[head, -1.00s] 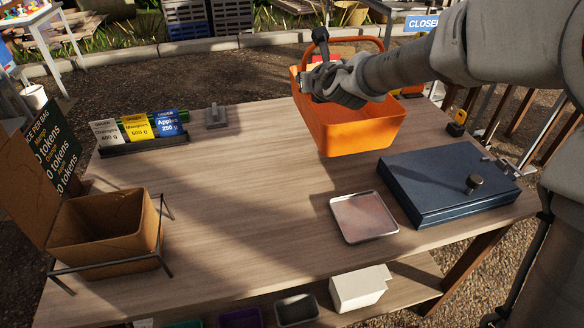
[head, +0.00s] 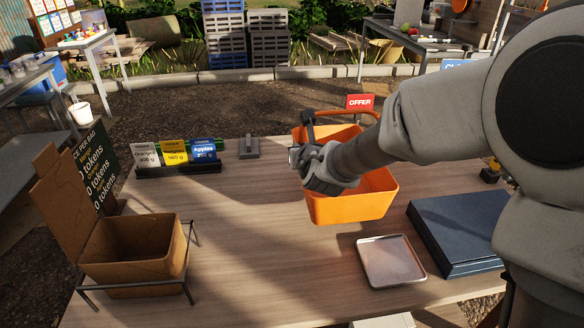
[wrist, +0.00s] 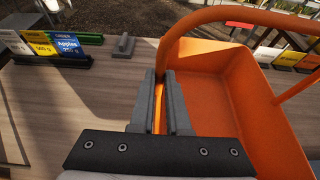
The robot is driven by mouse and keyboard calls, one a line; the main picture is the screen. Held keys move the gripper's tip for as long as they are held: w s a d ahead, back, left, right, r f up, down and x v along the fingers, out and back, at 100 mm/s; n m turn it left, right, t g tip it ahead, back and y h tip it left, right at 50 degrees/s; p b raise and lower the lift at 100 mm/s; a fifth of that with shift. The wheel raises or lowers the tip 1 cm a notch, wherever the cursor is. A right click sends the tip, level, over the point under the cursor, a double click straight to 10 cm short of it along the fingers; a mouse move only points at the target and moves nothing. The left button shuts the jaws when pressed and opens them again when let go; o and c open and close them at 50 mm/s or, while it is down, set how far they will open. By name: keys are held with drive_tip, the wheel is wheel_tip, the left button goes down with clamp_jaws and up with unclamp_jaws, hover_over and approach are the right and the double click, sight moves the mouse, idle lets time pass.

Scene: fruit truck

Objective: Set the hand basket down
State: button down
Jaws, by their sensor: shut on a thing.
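The orange hand basket (head: 350,205) is at the far side of the wooden table (head: 250,230), right of the middle in the head view. I cannot tell whether its bottom touches the table. My gripper (head: 303,150) is at the basket's left side. In the wrist view my gripper (wrist: 160,100) has its two grey fingers on either side of the handle's lower left end. The basket (wrist: 225,85) looks empty there, and its handle arches upward. My arm hides part of the basket in the head view.
Price cards (head: 174,153) stand at the far left edge beside a small grey block (head: 249,147). A cardboard box (head: 130,250) in a wire stand is front left. A metal tray (head: 390,262) and a dark blue case (head: 460,230) are at right. The table's middle is clear.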

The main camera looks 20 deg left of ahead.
drive_tip(key=shift+s+a+f+b, duration=0.15)
drive_tip(key=shift+s+a+f, duration=0.15)
drive_tip(key=shift+f, duration=0.6)
drive_tip(key=shift+s+a+f+b, duration=0.2)
drive_tip(key=shift+a+f, duration=0.15)
drive_tip(key=shift+f, duration=0.55)
drive_tip(key=shift+s+a+f+b, duration=0.2)
drive_tip(key=shift+a+f, duration=0.15)
drive_tip(key=shift+f, duration=0.55)
drive_tip(key=shift+f, duration=0.15)
drive_tip(key=c, duration=0.9)
unclamp_jaws()
drive_tip(key=p+v, duration=0.1)
drive_tip(key=v, duration=1.1)
